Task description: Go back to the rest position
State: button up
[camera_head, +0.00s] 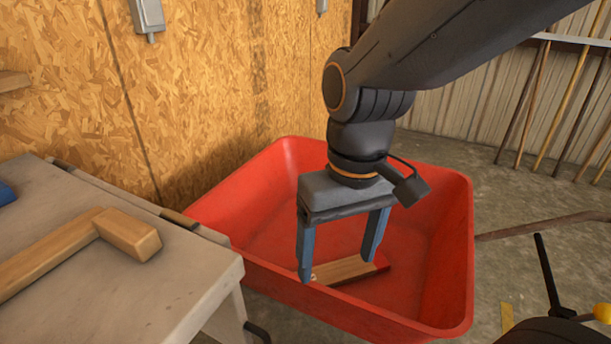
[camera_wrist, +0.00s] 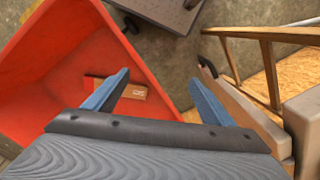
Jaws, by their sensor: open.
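My gripper (camera_head: 336,262) is open and empty, pointing down over the red bin. It also shows in the wrist view (camera_wrist: 158,84), with its two blue-grey fingers spread apart. A wooden piece (camera_head: 343,271) with a red end lies on the floor of the bin, below and behind the fingers in the head view. In the wrist view this wooden piece (camera_wrist: 132,90) is partly hidden by the left finger.
The red bin (camera_head: 450,225) stands beside a grey workbench (camera_head: 150,285). A wooden mallet (camera_head: 130,234) lies on the bench. Long poles (camera_head: 560,105) lean on the metal wall at the right. Concrete floor shows behind the bin.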

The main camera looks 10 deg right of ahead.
dwell(0.6)
jog(key=d+r+m+p, duration=0.3)
jog(key=d+r+p, duration=0.6)
jog(key=p, duration=1)
jog(key=shift+d+r+h, duration=0.3)
jog(key=shift+r, duration=0.55)
